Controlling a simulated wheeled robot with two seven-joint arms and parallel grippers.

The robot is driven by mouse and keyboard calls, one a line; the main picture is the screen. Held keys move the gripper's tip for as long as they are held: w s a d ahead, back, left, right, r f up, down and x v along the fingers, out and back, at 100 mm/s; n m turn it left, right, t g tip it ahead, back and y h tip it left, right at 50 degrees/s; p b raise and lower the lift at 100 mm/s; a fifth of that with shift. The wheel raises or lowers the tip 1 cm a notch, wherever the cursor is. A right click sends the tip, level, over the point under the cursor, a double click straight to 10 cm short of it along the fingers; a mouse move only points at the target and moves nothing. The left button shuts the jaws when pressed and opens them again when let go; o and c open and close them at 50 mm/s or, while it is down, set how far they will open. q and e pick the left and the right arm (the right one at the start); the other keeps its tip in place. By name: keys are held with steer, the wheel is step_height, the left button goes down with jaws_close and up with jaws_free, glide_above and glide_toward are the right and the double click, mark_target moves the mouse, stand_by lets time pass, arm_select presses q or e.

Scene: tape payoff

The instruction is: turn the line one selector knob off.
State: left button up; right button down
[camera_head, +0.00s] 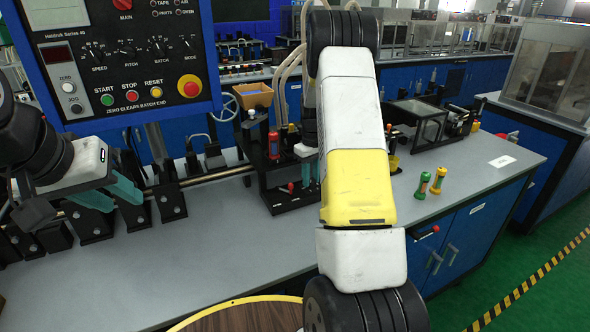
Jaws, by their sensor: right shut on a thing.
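No knob in view can be read as the line one selector. The control panel (120,50) at the upper left carries several black knobs, including the speed knob (97,54) and the batch knob (153,44). My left gripper (128,182), with teal fingers, is below the panel by the black brackets, apart from its knobs; its fingers look parted and empty. My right gripper (311,172) points down at the black rack on the bench. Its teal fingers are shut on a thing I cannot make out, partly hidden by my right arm.
The black rack (270,180) holds a red bottle (273,143). A red-tipped lever (290,187) stands close to my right gripper. Two small green and yellow pieces (437,181) stand on the grey bench (190,260). The bench's front middle is clear. A round wooden top (250,316) is at the bottom.

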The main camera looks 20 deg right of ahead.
mark_target(311, 180)
steer(key=m, duration=0.5)
steer(key=shift+m, duration=0.4)
steer(key=m, duration=0.5)
stand_by(0.4)
steer(key=c, duration=1.1)
jaws_free()
step_height(311, 180, up, 7)
steer(key=shift+r, duration=0.45)
